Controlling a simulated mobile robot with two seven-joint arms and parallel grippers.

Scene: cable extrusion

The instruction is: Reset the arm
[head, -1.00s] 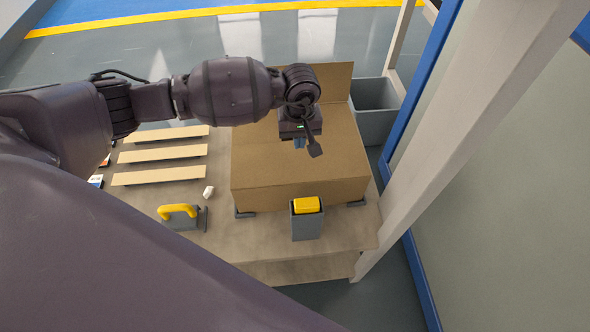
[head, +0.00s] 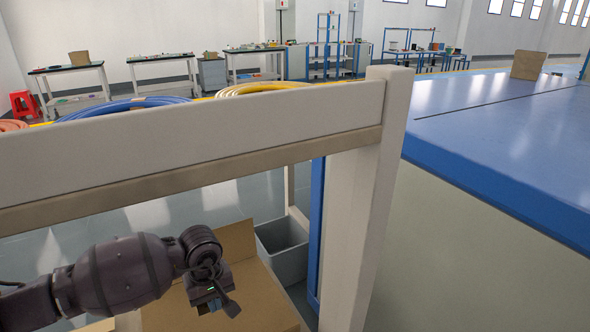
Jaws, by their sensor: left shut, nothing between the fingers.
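My left arm comes in at the lower left of the head view. Its gripper (head: 213,305) points down over the open cardboard box (head: 262,299), and its jaws are shut with nothing in them. The fingertips are small and partly hidden in this view. The box has one flap (head: 236,241) standing up at the back. My right gripper is not in view.
A beige frame beam (head: 190,150) and post (head: 364,200) stand close in front and to the right. A grey bin (head: 285,252) stands behind the box. A blue-topped surface (head: 510,130) lies to the right.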

